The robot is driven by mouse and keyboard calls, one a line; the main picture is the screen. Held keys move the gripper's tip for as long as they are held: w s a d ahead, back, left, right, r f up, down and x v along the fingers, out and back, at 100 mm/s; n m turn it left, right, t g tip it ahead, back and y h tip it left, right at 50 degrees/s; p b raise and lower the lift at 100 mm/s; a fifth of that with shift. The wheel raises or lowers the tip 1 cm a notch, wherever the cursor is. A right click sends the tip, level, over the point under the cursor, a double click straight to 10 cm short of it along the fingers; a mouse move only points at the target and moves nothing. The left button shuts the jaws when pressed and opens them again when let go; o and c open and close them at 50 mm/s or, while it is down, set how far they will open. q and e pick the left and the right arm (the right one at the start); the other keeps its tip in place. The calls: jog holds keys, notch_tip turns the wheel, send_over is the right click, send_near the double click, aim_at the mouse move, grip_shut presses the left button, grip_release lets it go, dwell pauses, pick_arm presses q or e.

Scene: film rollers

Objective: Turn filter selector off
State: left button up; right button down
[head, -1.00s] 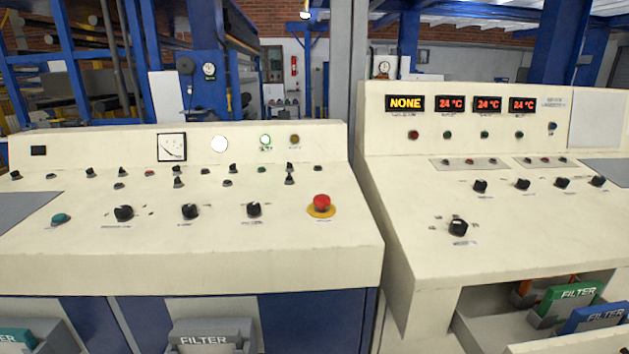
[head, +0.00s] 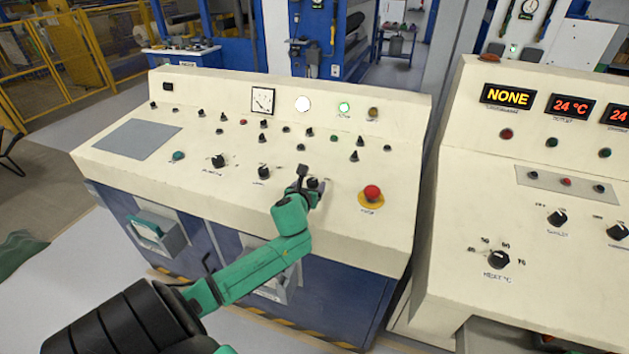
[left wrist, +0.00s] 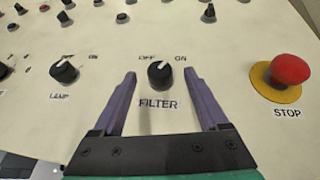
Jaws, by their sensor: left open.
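The filter selector (left wrist: 160,76) is a black round knob with a white pointer line, on the cream panel above the label FILTER. OFF is printed at its upper left and ON at its upper right. The pointer leans up and slightly right, but it is small. My left gripper (left wrist: 160,90) is open, its purple fingers on either side of the knob with gaps between. In the head view my left gripper (head: 308,182) is over the panel at the selector (head: 316,184), partly covering it. My right gripper is not in view.
A red STOP button (left wrist: 290,70) on a yellow base stands right of the selector. The similar LAMP knob (left wrist: 64,72) is to its left. Small switches line the panel behind. A second console (head: 540,210) stands to the right, its display (head: 507,96) reading NONE.

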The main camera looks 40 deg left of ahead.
aim_at(312, 181)
pick_arm(q)
jog(key=x, duration=0.3)
jog(key=shift+w+a+f, duration=0.1)
jog(key=shift+w, duration=0.05)
jog(key=shift+w+a+f, duration=0.15)
jog(key=shift+w+a, duration=0.15)
grip_shut()
